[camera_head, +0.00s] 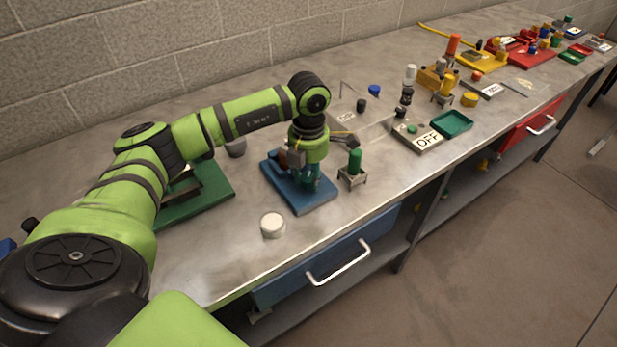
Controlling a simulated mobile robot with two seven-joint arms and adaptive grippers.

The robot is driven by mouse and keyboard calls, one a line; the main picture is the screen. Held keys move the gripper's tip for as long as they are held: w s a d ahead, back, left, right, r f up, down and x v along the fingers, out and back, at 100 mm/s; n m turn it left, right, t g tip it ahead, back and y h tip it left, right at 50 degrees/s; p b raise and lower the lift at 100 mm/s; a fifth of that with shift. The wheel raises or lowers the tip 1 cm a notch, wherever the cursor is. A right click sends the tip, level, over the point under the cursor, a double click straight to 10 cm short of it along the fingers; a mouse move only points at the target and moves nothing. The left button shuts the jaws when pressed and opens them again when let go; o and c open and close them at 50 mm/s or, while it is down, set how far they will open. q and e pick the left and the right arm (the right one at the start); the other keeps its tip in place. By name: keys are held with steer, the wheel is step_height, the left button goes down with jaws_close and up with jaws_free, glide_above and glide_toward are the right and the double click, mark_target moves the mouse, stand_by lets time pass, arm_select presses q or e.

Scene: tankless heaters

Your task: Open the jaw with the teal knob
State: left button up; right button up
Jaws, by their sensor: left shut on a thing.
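A blue base plate (314,207) lies on the metal bench, with a small fixture on it that my left gripper mostly covers. My left gripper (304,172) points down over this plate and is shut on a teal part, seemingly the teal knob (312,178). Only a little of the teal part shows between and below the fingers. The jaw itself is largely hidden behind the gripper, and I cannot tell how far it is open. My right gripper is not in view.
A green bottle in a small stand (355,165) is close right of the plate. A white round cap (272,225) lies in front. A green plate (205,195) is left, under my arm. An OFF box (418,137) and a teal tray (452,124) stand further right.

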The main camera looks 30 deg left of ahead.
mark_target(308, 177)
arm_select(q)
steer(key=n+b, duration=0.1)
steer(key=n, duration=0.2)
steer(key=shift+n, duration=1.6)
steer(key=o, duration=1.1)
steer(key=shift+o, duration=0.2)
steer(key=shift+r, duration=0.2)
step_height(308, 177, up, 12)
steer(key=shift+f, duration=0.2)
